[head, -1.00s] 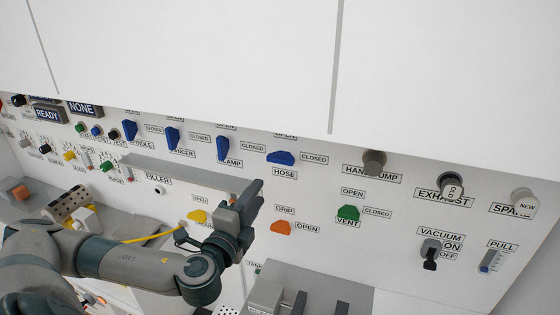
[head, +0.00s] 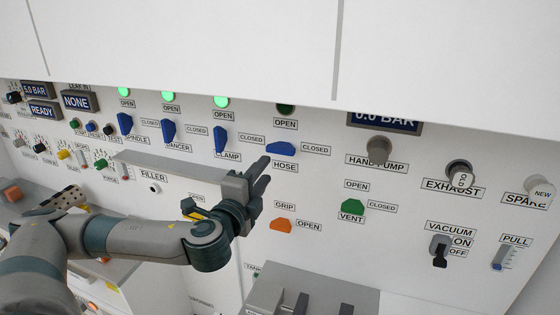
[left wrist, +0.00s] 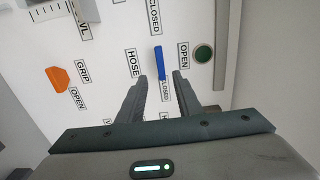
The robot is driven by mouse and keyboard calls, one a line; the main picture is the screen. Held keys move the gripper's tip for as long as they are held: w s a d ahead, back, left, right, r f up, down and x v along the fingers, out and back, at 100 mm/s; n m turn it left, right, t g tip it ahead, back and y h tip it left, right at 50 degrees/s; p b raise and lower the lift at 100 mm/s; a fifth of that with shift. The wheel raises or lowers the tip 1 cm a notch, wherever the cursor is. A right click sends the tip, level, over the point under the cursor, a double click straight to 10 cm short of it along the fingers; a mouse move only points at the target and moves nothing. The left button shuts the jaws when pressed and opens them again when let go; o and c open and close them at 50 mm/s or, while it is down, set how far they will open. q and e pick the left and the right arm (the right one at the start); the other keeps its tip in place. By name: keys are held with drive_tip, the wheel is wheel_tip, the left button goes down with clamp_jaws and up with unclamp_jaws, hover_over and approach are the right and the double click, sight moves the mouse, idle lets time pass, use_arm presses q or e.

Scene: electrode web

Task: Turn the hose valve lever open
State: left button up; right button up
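The hose valve lever (head: 280,148) is blue and lies sideways on the white panel, between the OPEN label above and the HOSE label below. A CLOSED label is to its right. In the left wrist view the lever (left wrist: 159,62) shows just beyond and between the fingertips. My left gripper (head: 263,172) is just below and left of the lever in the head view. Its two fingers (left wrist: 160,77) are apart with nothing held between them. I cannot tell whether a finger touches the lever. My right gripper is not in view.
Blue clamp lever (head: 220,139) and other upright blue levers stand to the left under lit green lamps. The lamp above the hose lever (head: 285,108) is dark. Orange grip knob (head: 281,225) and green vent knob (head: 351,207) sit below. A grey ledge (head: 180,166) juts out left.

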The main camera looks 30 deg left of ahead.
sight(279, 152)
use_arm(q)
drive_tip(key=b+x, duration=0.1)
drive_tip(key=x, duration=1)
drive_tip(key=shift+w+r, duration=0.2)
drive_tip(key=shift+w+f, duration=0.1)
drive_tip(key=shift+w, duration=0.35)
drive_tip(key=shift+c, duration=0.6)
clamp_jaws()
